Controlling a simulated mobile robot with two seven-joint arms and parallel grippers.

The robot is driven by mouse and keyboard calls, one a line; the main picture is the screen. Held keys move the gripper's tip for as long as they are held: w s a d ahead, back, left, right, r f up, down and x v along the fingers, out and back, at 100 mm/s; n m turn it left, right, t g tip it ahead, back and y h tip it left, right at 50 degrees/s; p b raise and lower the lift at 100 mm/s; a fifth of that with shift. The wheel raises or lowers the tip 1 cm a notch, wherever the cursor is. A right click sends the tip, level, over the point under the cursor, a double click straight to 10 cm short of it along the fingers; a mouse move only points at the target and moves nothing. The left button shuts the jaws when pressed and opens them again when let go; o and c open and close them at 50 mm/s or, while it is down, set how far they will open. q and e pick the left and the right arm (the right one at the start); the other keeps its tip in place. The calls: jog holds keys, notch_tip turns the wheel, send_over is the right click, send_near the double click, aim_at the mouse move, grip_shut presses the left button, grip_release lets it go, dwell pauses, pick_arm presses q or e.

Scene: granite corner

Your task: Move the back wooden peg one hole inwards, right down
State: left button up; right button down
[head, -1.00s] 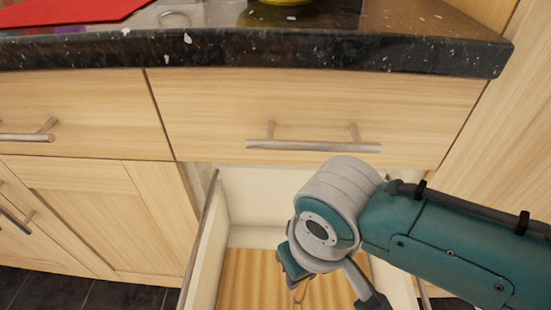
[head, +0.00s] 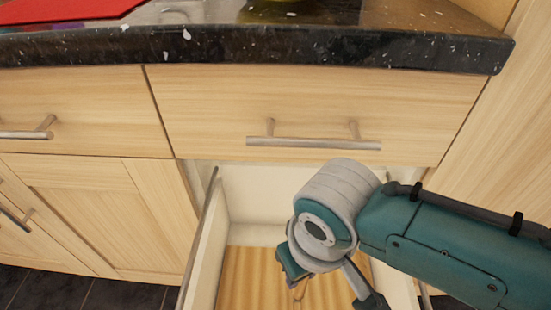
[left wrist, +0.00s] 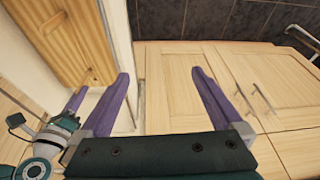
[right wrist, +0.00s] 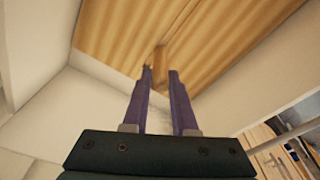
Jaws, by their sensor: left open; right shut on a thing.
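The wooden peg (right wrist: 160,64) shows in the right wrist view, short and brown, at the wooden drawer bottom (right wrist: 215,30). My right gripper (right wrist: 160,72) has its purple fingertips around the peg and is shut on it. Whether the peg sits fully in a hole is hidden, and no holes can be made out. In the head view my right gripper reaches down into the open drawer, its fingers mostly hidden by my wrist. My left gripper (left wrist: 161,73) is open and empty in the left wrist view, before the cabinet fronts. The wooden board (left wrist: 65,35) shows at upper left there.
A closed drawer with a bar handle (head: 313,143) and the dark granite counter edge (head: 260,45) lie above. A red mat (head: 60,12) lies on the counter.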

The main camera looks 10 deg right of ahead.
jog(key=shift+f+b, duration=0.85)
jog(key=shift+f, duration=0.3)
jog(key=c, duration=0.6)
grip_release()
jog(key=shift+r, duration=0.1)
jog(key=shift+r, duration=0.1)
jog(key=r+p, duration=0.2)
jog(key=r, duration=0.1)
jog(key=r+p, duration=0.2)
jog(key=s+r+p, duration=0.1)
jog(key=r+p, duration=0.1)
jog(key=r, duration=0.1)
jog(key=shift+d+r, duration=0.1)
jog(key=shift+r, duration=0.2)
jog(key=shift+s+r+p, duration=0.1)
jog(key=shift+r+p, duration=0.25)
jog(key=shift+r, duration=0.2)
